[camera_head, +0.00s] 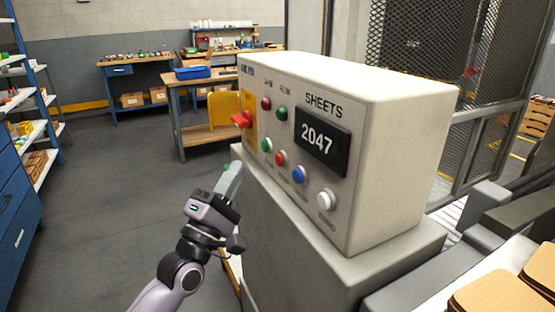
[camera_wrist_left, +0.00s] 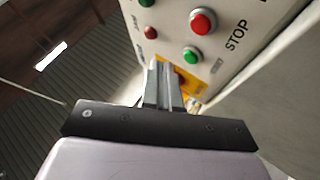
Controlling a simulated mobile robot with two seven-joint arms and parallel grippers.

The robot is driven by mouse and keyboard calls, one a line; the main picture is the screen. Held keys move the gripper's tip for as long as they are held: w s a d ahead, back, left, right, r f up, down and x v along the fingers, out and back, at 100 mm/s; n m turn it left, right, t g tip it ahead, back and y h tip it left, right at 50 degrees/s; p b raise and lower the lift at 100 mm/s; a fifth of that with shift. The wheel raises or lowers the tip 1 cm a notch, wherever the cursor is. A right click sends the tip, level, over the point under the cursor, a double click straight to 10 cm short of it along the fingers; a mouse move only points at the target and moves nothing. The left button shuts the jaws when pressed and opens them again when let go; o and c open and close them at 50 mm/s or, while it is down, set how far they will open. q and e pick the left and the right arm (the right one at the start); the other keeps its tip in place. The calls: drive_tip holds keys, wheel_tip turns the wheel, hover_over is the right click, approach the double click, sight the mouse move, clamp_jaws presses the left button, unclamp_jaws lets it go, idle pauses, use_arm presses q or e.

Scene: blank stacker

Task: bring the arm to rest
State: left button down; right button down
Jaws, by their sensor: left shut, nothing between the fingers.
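My left gripper (camera_head: 232,176) is shut and empty. It is in front of the lower left part of a beige control box (camera_head: 420,110), apart from its face as far as I can tell. In the left wrist view its two fingers (camera_wrist_left: 164,80) are together and point towards the box panel. Their tips overlap a yellow plate (camera_wrist_left: 189,80) with a red switch, partly hidden. A red button (camera_wrist_left: 203,22) and a green button (camera_wrist_left: 193,55) show beside them. My right gripper is not in view.
The box has a display (camera_head: 320,142) reading 2047 and stands on a grey pedestal (camera_head: 290,235). Tan blanks (camera_head: 500,298) lie at the lower right. A workbench (camera_head: 180,110) and blue shelving (camera_head: 18,200) stand farther off. The floor (camera_head: 100,220) at left is clear.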

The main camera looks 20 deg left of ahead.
use_arm(q)
drive_tip(key=shift+f, duration=0.1)
idle(0.6)
drive_tip(key=s+d+f+m+g, duration=0.2)
drive_tip(key=s+f+m+g, duration=0.2)
drive_tip(key=f, duration=0.7)
drive_tip(key=s+d+f+m+g+p, duration=0.1)
drive_tip(key=s+d+f+m+g, duration=0.1)
drive_tip(key=s+f+m+g, duration=0.3)
drive_tip(key=s+d+f+m+g+p, duration=0.1)
drive_tip(key=s+f+m+g, duration=0.4)
drive_tip(key=s+f+m, duration=0.6)
wheel_tip(320, 180, down, 7)
drive_tip(key=shift+s+d+r+y, duration=0.1)
drive_tip(key=shift+s+d+y, duration=0.3)
drive_tip(key=shift+s+d, duration=0.5)
